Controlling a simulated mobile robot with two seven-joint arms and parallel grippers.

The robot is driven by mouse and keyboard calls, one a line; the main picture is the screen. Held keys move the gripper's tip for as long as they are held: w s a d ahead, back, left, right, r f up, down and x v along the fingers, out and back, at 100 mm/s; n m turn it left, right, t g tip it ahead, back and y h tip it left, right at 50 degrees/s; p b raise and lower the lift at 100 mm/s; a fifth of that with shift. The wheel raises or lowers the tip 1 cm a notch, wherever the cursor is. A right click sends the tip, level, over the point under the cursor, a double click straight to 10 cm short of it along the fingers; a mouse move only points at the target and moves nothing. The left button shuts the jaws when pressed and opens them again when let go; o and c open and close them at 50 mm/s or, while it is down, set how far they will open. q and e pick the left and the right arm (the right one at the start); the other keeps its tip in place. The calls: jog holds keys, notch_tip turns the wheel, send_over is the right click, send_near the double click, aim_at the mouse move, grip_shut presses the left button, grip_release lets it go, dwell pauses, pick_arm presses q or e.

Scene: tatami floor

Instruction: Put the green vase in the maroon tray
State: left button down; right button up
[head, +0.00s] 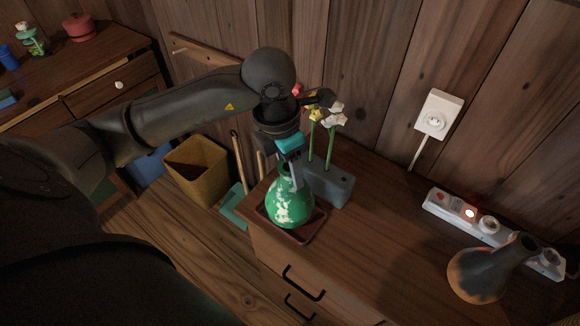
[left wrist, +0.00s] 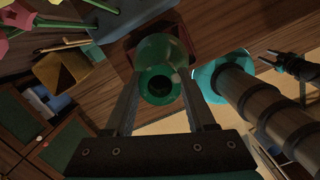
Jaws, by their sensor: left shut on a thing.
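The green vase (head: 289,208), round-bellied with pale blotches, is upright at the left end of the wooden cabinet top. My left gripper (head: 294,178) is above it, shut on its narrow neck. In the left wrist view the vase's round mouth (left wrist: 160,86) lies between the two fingers. The maroon tray (head: 304,237) is beneath the vase, and the vase covers most of it. The vase's base appears inside the tray's outline; I cannot tell whether it touches the tray floor.
A grey planter (head: 330,186) with artificial flowers stands close behind the tray. A dark vase (head: 478,272) and a white power strip (head: 488,226) are at the right. A yellow bin (head: 198,170) stands on the floor at left. The cabinet top right of the tray is clear.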

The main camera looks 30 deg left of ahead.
jog(key=shift+w+d, duration=0.3)
pick_arm(q)
jog(key=shift+c, duration=1)
grip_release()
pick_arm(e)
jog(key=shift+a, duration=0.25)
pick_arm(q)
notch_tip(320, 180, up, 12)
jog(key=s+p, duration=0.1)
jog(key=p, duration=0.1)
jog(key=shift+s+a+p, duration=0.3)
jog(key=shift+a+p, duration=0.05)
jog(key=shift+a, duration=0.05)
pick_arm(e)
jog(key=s+r, duration=0.1)
jog(key=a+r, duration=0.1)
jog(key=shift+s+a+r, duration=0.2)
jog(key=shift+s+r, duration=0.1)
jog(key=shift+s, duration=0.1)
jog(key=shift+d, duration=0.2)
